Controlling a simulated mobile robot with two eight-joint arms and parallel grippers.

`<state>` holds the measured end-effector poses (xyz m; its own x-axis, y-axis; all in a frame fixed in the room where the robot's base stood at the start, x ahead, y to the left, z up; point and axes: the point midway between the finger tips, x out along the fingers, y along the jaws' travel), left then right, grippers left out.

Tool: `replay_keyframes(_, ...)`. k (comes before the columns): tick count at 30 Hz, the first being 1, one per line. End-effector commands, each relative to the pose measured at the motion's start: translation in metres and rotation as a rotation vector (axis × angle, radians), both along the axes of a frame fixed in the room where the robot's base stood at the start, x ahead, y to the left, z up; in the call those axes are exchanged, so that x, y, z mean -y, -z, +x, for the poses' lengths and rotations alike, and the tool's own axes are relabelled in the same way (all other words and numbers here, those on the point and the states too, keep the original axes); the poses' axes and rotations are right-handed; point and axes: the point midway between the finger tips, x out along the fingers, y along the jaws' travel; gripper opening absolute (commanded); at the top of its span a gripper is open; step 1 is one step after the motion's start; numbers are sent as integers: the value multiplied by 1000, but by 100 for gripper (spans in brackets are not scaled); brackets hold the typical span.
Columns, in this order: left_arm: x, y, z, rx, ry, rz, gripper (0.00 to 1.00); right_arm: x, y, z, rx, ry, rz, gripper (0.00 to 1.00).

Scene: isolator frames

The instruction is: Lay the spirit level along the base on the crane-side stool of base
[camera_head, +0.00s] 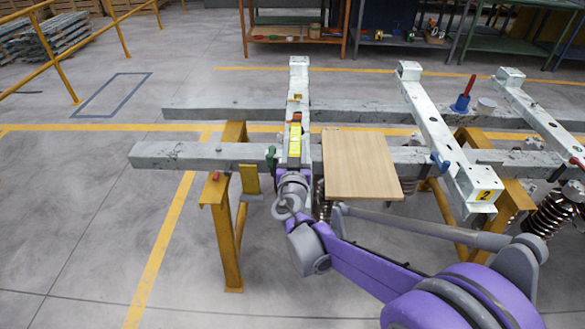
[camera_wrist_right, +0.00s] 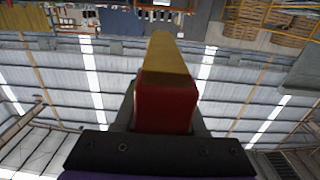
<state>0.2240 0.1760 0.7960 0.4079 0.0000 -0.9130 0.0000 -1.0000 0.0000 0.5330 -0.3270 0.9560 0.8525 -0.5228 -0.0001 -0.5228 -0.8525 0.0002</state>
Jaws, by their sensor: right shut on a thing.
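The spirit level is a yellow bar (camera_head: 295,139) with a dark tip. It lies in line with the leftmost pale cross-beam (camera_head: 299,76) and overlaps it in the head view; whether it touches the beam I cannot tell. My right gripper (camera_head: 293,177) is shut on the near end of the level. In the right wrist view the level (camera_wrist_right: 165,62) points away from the gripper (camera_wrist_right: 165,115), its red end between the fingers. My left gripper is out of view. I cannot tell which stool is the crane-side one.
Two long grey rails (camera_head: 190,155) rest on yellow trestles (camera_head: 222,215). A wooden board (camera_head: 360,160) lies right of the level. A cross-beam marked 2 (camera_head: 440,130), a blue tool with a red handle (camera_head: 463,95) and a grey cylinder (camera_head: 487,105) are farther right.

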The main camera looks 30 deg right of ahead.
Motion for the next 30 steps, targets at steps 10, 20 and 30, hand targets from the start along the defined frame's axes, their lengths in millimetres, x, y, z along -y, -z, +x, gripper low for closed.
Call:
replay_keyframes(10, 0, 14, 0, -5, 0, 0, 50, 0, 39, 0, 0, 0, 0, 0)
replay_keyframes(20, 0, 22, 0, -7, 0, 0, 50, 0, 61, 0, 1, 0, -1, 0)
replay_keyframes(30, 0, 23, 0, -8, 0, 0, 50, 0, 64, 0, 0, 0, 0, 63)
